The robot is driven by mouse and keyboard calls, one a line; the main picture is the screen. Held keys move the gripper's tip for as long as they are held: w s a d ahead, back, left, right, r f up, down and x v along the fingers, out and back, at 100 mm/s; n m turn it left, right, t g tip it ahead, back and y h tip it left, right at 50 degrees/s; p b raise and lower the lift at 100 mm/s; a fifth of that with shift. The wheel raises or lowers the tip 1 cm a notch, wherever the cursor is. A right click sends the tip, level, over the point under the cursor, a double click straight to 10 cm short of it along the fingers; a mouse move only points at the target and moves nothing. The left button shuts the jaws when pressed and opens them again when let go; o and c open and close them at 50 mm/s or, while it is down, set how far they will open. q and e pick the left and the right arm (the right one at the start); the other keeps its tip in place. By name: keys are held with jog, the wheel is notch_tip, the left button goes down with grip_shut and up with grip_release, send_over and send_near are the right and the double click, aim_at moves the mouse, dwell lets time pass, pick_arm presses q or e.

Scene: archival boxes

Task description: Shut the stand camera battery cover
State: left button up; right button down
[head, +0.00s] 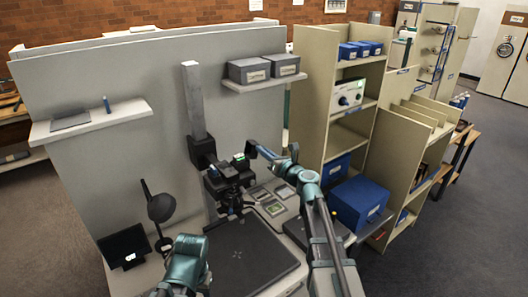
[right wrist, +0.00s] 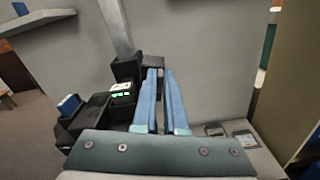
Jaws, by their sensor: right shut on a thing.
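The black stand camera (head: 228,182) sits on the grey upright column (head: 196,105) above the copy table. A small green-lit panel (head: 240,157) shows on its top, also in the right wrist view (right wrist: 121,92). My right gripper (head: 252,148) reaches in from the right at the camera's upper right side. In the right wrist view its two blue fingers (right wrist: 159,74) point at a dark part of the camera (right wrist: 153,61). They are shut on what seems to be the battery cover, mostly hidden between the tips; its angle cannot be told. My left arm shows at the bottom, its fingers out of view.
A dark board (head: 245,258) lies below the camera. A black lamp (head: 161,208) and small monitor (head: 124,246) stand left. Small cards (head: 272,207) lie right of the camera. A blue box (head: 358,203) stands farther right. Two grey boxes (head: 249,70) sit on the wall shelf.

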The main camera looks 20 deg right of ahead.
aim_at(242, 178)
jog(key=a+n, duration=0.1)
jog(key=n, duration=0.1)
jog(key=s+a+r+n+p, duration=0.1)
jog(key=n, duration=0.2)
jog(key=a+n, duration=0.1)
jog(key=n, duration=0.2)
jog(key=shift+s+a+r, duration=0.2)
jog(key=shift+a, duration=0.15)
jog(key=n, duration=0.1)
jog(key=a+n, duration=0.1)
jog(key=n, duration=0.1)
jog(key=shift+s+a+f, duration=0.1)
jog(key=shift+s+f, duration=0.05)
jog(key=shift+s, duration=0.1)
jog(key=n, duration=0.1)
jog(key=a+n, duration=0.1)
jog(key=n, duration=0.1)
jog(key=a+f+n+b, duration=0.1)
jog(key=shift+s, duration=0.3)
jog(key=shift+s+a+f+n+b, duration=0.1)
jog(key=shift+a+f+n+b, duration=0.2)
jog(key=shift+n, duration=0.75)
jog(key=shift+s+a+f+n+b, duration=0.15)
jog(key=shift+f+n+b, duration=0.25)
jog(key=shift+n, duration=0.6)
jog(key=shift+s+a+f+n+b, duration=0.1)
jog(key=shift+a+f+n+b, duration=0.25)
jog(key=shift+n, duration=0.7)
